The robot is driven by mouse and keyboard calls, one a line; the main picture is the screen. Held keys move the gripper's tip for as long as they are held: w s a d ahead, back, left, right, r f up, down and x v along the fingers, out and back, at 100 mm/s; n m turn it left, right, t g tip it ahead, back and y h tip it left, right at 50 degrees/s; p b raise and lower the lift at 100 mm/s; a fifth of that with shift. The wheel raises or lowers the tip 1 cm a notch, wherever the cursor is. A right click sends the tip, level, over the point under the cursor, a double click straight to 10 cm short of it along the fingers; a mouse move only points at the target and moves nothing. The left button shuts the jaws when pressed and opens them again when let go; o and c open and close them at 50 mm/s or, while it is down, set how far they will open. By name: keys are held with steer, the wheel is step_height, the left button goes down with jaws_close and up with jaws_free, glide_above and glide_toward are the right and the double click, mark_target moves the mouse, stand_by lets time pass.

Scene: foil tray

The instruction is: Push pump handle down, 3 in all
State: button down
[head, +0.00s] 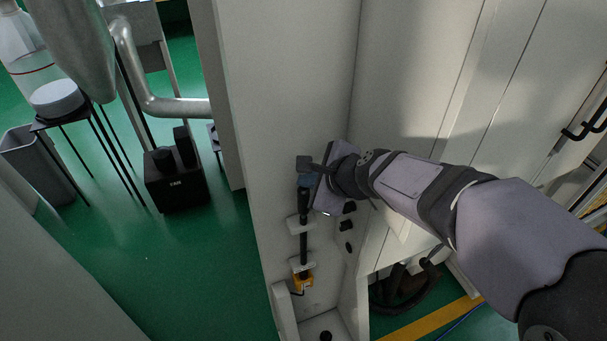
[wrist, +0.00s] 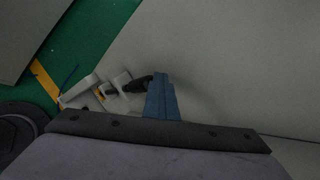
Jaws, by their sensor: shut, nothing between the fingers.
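The pump is a slim black upright tube (head: 304,243) on the pale wall panel, held by white brackets, with a yellow part (head: 303,281) at its foot. Its dark handle (head: 303,192) is at the top, and it also shows in the wrist view (wrist: 136,83). My gripper (head: 309,180) is at the upper end of the pump, its blue fingers shut and empty. In the wrist view the blue fingers (wrist: 162,98) overlap the handle's end. I cannot tell whether they touch it. The fingers and gripper body hide part of the handle's top.
Pale panels stand close behind and left of the pump. Several black knobs (head: 348,227) sit right of it. A dark round reel (head: 405,287) is low at right. A black box (head: 174,181), a grey bin (head: 38,165) and a stand are on the green floor at left.

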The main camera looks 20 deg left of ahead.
steer(key=shift+f, duration=0.45)
steer(key=shift+r, duration=0.15)
steer(key=shift+r+p, duration=2.8)
steer(key=shift+r, duration=0.2)
steer(key=shift+w, duration=0.1)
step_height(320, 180, up, 5)
steer(key=p, duration=0.5)
stand_by(1.3)
